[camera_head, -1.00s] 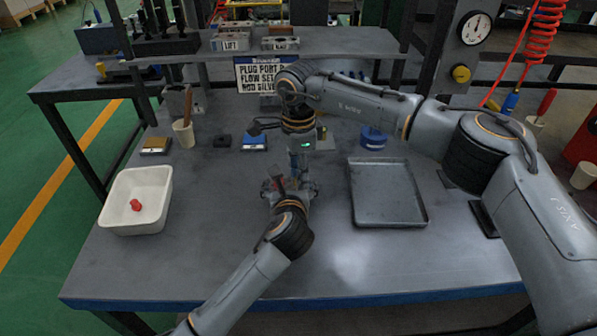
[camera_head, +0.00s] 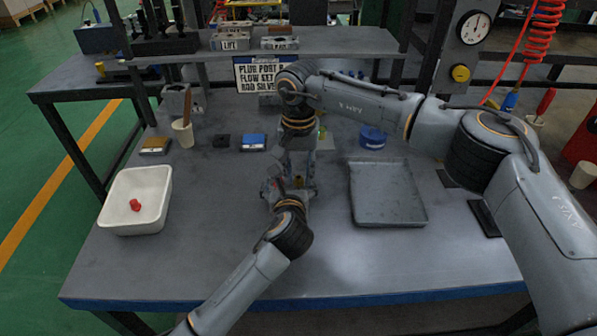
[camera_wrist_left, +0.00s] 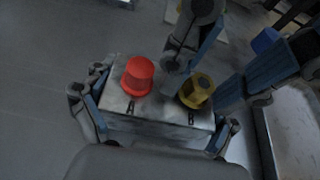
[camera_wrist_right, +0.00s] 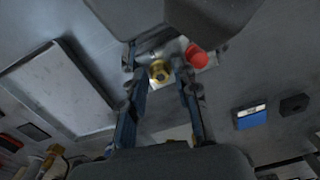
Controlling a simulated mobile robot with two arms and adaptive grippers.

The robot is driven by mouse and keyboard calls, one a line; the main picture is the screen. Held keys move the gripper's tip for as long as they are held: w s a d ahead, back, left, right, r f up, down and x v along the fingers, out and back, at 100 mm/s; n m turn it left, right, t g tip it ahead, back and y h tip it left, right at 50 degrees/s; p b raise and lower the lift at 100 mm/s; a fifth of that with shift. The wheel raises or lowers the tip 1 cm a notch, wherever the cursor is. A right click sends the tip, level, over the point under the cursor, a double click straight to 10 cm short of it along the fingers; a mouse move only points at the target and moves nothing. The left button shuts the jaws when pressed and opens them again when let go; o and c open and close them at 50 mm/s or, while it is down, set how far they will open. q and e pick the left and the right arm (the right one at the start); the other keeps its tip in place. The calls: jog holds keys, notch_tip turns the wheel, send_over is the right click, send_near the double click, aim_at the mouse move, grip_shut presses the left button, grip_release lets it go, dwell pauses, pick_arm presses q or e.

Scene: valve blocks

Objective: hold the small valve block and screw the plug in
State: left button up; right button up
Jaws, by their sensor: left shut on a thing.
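The small valve block (camera_wrist_left: 150,118) is grey metal, with a red cap (camera_wrist_left: 138,76) and a brass plug (camera_wrist_left: 196,91) standing side by side on its top. My left gripper (camera_wrist_left: 156,122) is shut on the block, one finger at each end. In the head view the left gripper (camera_head: 284,192) is at mid-table and mostly hides the block. My right gripper (camera_head: 301,178) points down over the block. In the right wrist view its fingers stand apart on either side of the brass plug (camera_wrist_right: 159,71), with gaps; the red cap (camera_wrist_right: 197,56) is outside them.
A white bin (camera_head: 112,220) with a red cap (camera_head: 135,204) is at the left. An empty grey tray (camera_head: 389,218) lies close on the right. A blue round container (camera_head: 372,137), a blue block (camera_head: 253,142) and a cup (camera_head: 183,133) stand behind. The front table is clear.

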jog(key=shift+n, duration=0.8)
jog(key=shift+c, duration=0.2)
grip_shut()
jog(key=m, duration=1)
jog(key=shift+m, duration=0.3)
jog(key=m, duration=0.5)
jog(key=shift+w, duration=0.1)
jog(key=m, duration=0.6)
jog(key=shift+f, duration=0.1)
